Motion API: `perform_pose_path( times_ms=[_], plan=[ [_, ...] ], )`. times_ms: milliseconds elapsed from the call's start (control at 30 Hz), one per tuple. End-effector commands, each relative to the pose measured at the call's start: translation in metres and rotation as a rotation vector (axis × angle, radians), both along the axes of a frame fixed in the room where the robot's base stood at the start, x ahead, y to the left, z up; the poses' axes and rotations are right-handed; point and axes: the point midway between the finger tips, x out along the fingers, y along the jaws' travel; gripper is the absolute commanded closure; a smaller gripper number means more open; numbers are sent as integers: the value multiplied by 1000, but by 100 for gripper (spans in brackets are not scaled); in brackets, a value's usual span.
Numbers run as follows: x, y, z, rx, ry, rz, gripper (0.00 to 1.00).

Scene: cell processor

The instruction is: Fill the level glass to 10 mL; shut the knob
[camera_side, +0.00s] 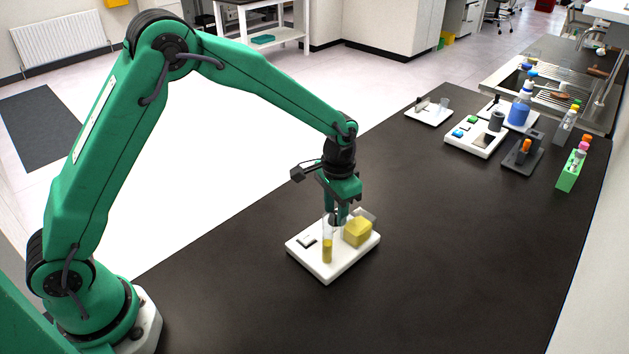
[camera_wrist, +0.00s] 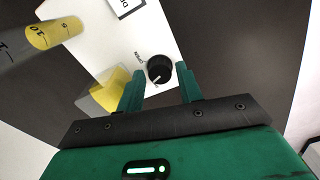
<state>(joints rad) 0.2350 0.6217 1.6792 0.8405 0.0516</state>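The level glass (camera_side: 327,250) is a clear upright cylinder with yellow liquid in its lower part, on a white base plate (camera_side: 326,275). In the wrist view, the glass (camera_wrist: 55,33) shows its liquid surface close to the 10 mark; the slant makes the exact level hard to tell. The black round knob (camera_wrist: 160,70) is on the plate, its white pointer line towards the bottom of the picture. My gripper (camera_wrist: 160,66) is open, one green finger on each side of the knob, with visible gaps. In the side view, my gripper (camera_side: 338,218) hides the knob.
A clear tank (camera_side: 357,232) with yellow liquid stands on the plate, right of the glass; it also shows in the wrist view (camera_wrist: 104,97). Other lab trays and a green rack (camera_side: 570,172) stand far right. The dark bench around the plate is clear.

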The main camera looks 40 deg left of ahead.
Motion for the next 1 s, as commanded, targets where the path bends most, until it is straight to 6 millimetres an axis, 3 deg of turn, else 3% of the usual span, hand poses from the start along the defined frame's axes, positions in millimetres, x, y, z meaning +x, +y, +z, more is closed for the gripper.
perform_pose_path(
  times_ms=[333,500,767,1000],
  plan=[
    [0,0,-3,0,1,0,66],
    [0,0,-3,0,0,0,96],
    [0,0,-2,0,0,38,96],
    [0,0,-2,0,0,186,96]
  ],
)
